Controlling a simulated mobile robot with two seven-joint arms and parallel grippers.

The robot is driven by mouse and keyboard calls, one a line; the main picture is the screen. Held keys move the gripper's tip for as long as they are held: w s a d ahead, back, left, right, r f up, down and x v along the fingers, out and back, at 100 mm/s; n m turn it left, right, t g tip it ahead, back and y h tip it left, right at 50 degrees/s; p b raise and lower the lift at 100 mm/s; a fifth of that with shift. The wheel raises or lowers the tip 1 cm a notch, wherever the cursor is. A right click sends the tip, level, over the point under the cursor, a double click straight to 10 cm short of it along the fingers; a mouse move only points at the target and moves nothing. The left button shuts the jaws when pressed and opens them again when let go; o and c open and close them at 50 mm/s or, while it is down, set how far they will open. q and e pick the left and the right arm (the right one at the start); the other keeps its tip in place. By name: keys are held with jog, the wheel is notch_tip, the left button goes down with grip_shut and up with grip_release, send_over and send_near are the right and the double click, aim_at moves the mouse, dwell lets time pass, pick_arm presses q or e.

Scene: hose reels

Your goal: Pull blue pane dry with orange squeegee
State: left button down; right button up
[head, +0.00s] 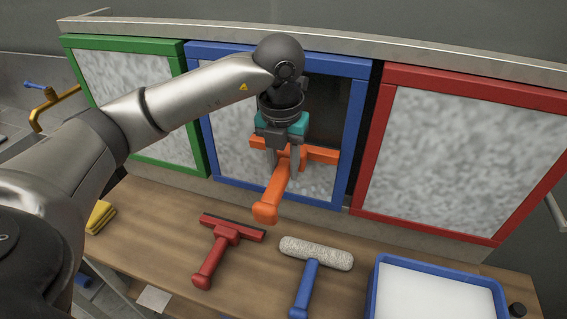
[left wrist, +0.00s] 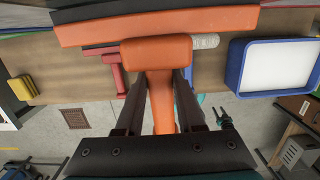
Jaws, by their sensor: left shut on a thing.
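The blue-framed pane (head: 228,135) stands upright in the middle of the head view. It is covered in grey speckled film, except for a dark clear band (head: 327,100) at its upper right, above the squeegee. My left gripper (head: 283,163) is shut on the handle of the orange squeegee (head: 268,208), in front of the pane. The squeegee's wide head lies across the right part of the pane and appears to be against it. Its orange head and handle also fill the middle of the left wrist view (left wrist: 160,60).
Green-framed (head: 190,120) and red-framed (head: 440,150) speckled panes flank it.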

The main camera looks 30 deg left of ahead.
pick_arm(q)
notch_tip(320, 180, down, 14)
jog(key=b, duration=1.1)
dwell(0.7)
jog(key=s+d, duration=0.1)
jog(key=s, duration=0.5)
jog(key=shift+s+d, duration=0.3)
jog(key=shift+s, duration=0.1)
dwell(0.3)
